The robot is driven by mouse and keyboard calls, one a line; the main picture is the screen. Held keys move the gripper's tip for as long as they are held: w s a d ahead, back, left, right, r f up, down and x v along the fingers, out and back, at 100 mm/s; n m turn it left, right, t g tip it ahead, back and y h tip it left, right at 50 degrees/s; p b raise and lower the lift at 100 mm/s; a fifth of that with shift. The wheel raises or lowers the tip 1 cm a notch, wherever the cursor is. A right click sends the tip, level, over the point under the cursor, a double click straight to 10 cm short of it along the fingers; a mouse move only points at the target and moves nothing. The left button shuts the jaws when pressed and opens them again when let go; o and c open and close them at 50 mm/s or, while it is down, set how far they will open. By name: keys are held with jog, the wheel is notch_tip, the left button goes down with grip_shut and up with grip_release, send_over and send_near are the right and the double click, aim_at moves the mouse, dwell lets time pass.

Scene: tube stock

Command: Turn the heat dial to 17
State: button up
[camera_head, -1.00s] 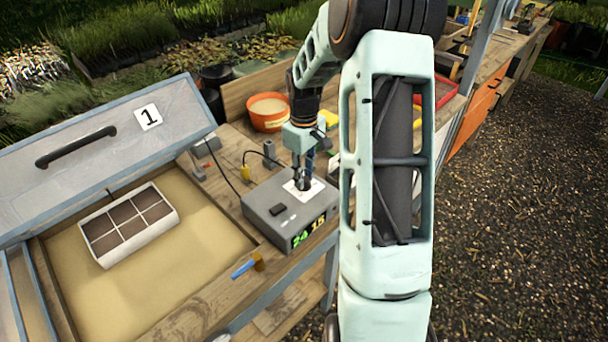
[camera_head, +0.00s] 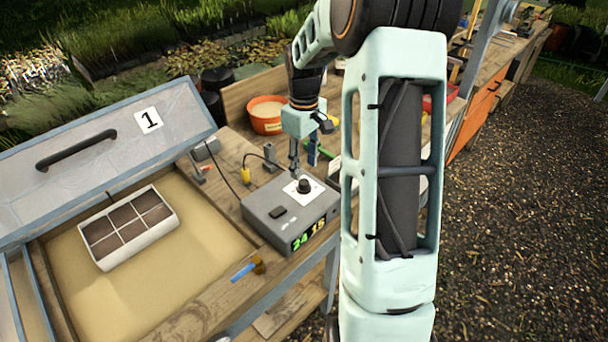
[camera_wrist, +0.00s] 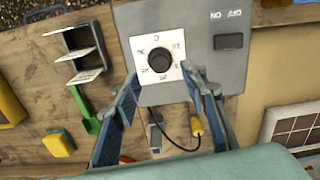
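The heat dial is a black round knob (camera_head: 304,186) on a white scale plate on top of a grey control box (camera_head: 262,212). In the wrist view the knob (camera_wrist: 159,60) sits on its white plate (camera_wrist: 140,45), whose markings are too small to read surely. The box's display (camera_head: 308,232) shows a green 24 and a yellow number that looks like 15. My gripper (camera_head: 303,165) is above and behind the knob, apart from it. In the wrist view its fingers (camera_wrist: 163,82) are spread wide and empty, with the knob just beyond the tips.
A black on/off switch (camera_wrist: 229,41) is on the box beside the dial. A cable with a yellow plug (camera_head: 246,173) lies behind the box. A sand-filled bed with a seed tray (camera_head: 170,215) and an open lid (camera_head: 100,150) is at left. An orange pot (camera_head: 266,125) stands behind.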

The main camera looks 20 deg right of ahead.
aim_at(304, 181)
notch_tip(304, 181, up, 7)
jog(key=shift+f, duration=0.1)
dwell(0.5)
